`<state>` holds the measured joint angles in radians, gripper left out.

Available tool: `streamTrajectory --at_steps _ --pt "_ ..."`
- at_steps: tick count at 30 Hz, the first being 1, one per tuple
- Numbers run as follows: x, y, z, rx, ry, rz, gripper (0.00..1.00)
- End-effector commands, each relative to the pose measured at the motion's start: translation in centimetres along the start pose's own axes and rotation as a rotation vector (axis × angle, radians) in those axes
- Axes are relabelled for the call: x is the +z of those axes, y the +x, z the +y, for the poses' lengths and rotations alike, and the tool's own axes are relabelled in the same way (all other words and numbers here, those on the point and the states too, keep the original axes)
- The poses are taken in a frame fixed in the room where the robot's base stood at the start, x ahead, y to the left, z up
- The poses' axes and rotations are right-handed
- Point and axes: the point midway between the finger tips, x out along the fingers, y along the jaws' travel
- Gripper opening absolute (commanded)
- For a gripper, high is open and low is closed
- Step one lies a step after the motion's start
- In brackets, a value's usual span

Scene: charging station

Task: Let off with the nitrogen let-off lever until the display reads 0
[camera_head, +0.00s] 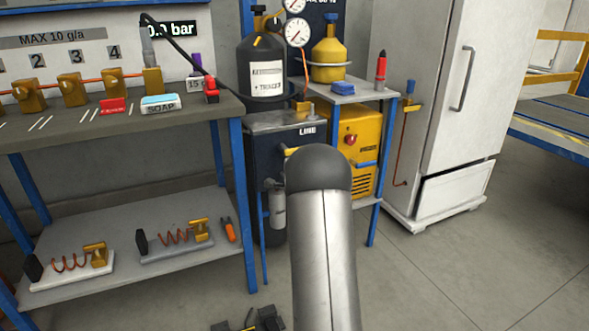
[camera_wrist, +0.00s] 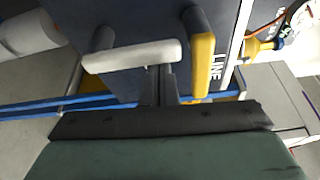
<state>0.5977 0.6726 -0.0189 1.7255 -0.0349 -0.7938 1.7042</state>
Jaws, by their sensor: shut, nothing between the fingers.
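The dark panel marked LINE (camera_head: 307,130) stands below the black tank. In the wrist view, a white lever (camera_wrist: 130,55) and a yellow lever (camera_wrist: 203,65) stick out from this panel. The yellow lever also shows in the head view (camera_head: 291,151), left of my arm. I cannot tell by label which one is the nitrogen let-off lever. My gripper (camera_wrist: 159,72) is shut and empty, with its fingertips close to the white lever's right end; contact is unclear. My arm hides the gripper in the head view.
A black tank (camera_head: 262,60) with gauges stands above the panel. A yellow machine (camera_head: 362,140) is right of it, under a small shelf. A workbench (camera_head: 120,118) is at left and a white cabinet (camera_head: 430,100) at right. The floor at right is clear.

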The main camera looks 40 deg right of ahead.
Motion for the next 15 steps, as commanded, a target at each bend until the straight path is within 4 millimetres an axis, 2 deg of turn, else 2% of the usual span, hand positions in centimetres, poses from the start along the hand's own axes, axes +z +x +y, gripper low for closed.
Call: streamTrajectory --at_steps 8,15 --pt "-0.2 0.1 0.1 0.000 0.000 0.000 0.00" --pt "-2.2 1.1 0.0 0.001 0.000 -0.009 0.00"
